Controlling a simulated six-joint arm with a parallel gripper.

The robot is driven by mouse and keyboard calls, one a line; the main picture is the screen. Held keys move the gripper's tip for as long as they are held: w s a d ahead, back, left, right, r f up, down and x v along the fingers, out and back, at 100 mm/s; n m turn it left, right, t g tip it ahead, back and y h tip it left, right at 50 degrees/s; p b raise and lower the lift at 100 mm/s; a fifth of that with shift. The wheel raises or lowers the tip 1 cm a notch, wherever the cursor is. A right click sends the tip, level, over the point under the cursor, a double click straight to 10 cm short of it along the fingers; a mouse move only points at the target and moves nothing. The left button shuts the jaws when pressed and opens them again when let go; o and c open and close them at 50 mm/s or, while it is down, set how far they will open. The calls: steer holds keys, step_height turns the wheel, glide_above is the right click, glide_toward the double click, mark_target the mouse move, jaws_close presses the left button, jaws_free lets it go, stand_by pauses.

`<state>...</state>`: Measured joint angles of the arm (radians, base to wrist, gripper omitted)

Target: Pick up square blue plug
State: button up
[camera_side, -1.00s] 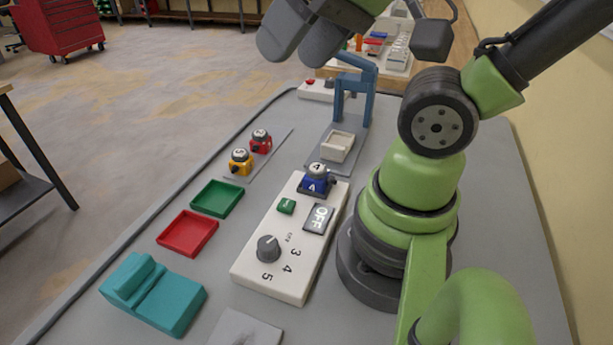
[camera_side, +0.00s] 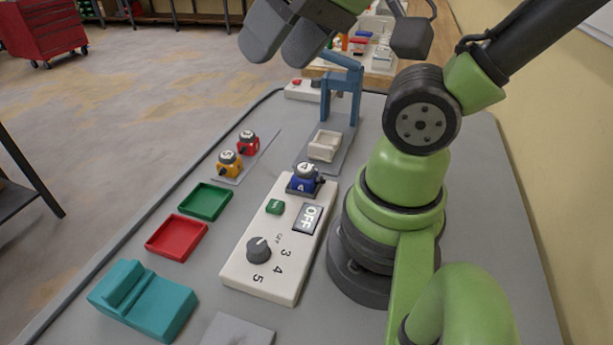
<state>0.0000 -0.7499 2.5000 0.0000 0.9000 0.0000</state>
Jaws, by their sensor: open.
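The blue plug (camera_side: 303,182) sits at the far end of the white control box (camera_side: 240,270), with a grey knob-like top marked 4. My gripper (camera_side: 278,50) is open and empty at the top of the view. Its two dark grey fingers are raised well above the table, above and to the left of the blue plug, and touch nothing.
A yellow plug (camera_side: 229,165) and a red plug (camera_side: 248,143) stand on a thin plate to the left. A green tray (camera_side: 205,202), a red tray (camera_side: 176,238) and a teal block (camera_side: 145,303) lie nearer. A blue frame (camera_side: 342,92) stands behind a white tray (camera_side: 324,146).

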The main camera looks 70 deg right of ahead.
steer(key=o, duration=0.3)
steer(key=shift+o, duration=0.2)
